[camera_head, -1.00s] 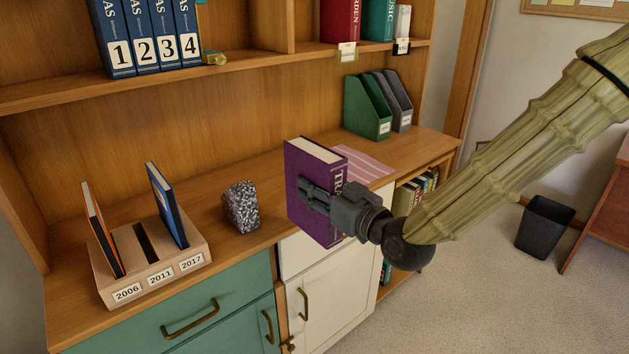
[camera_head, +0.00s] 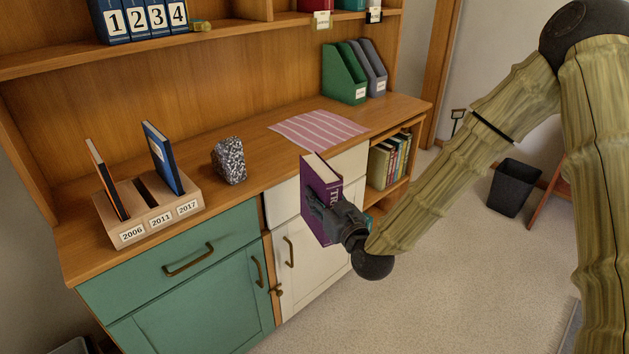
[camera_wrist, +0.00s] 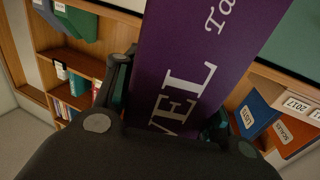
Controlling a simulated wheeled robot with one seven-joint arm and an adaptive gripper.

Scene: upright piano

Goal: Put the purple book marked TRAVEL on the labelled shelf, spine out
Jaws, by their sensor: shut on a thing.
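The purple book (camera_head: 318,183) is upright in my gripper (camera_head: 328,215), in front of the white cabinet doors and off the counter. My gripper is shut on it from the side facing the room. In the wrist view the purple cover (camera_wrist: 190,65) fills the middle, with the letters "VEL" in white, and my fingers lie on both sides of it. Part of the title is hidden by my gripper. The upper shelf (camera_head: 240,30) carries tags (camera_head: 322,20) at its right end; their wording is too small to read.
A speckled stone bookend (camera_head: 229,161) and a wooden slotted holder (camera_head: 160,215) marked 2006, 2011 and 2017 stand on the counter. A striped pink mat (camera_head: 318,129) lies near green and grey files (camera_head: 345,75). A low side shelf (camera_head: 392,160) holds several books. A bin (camera_head: 512,187) stands right.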

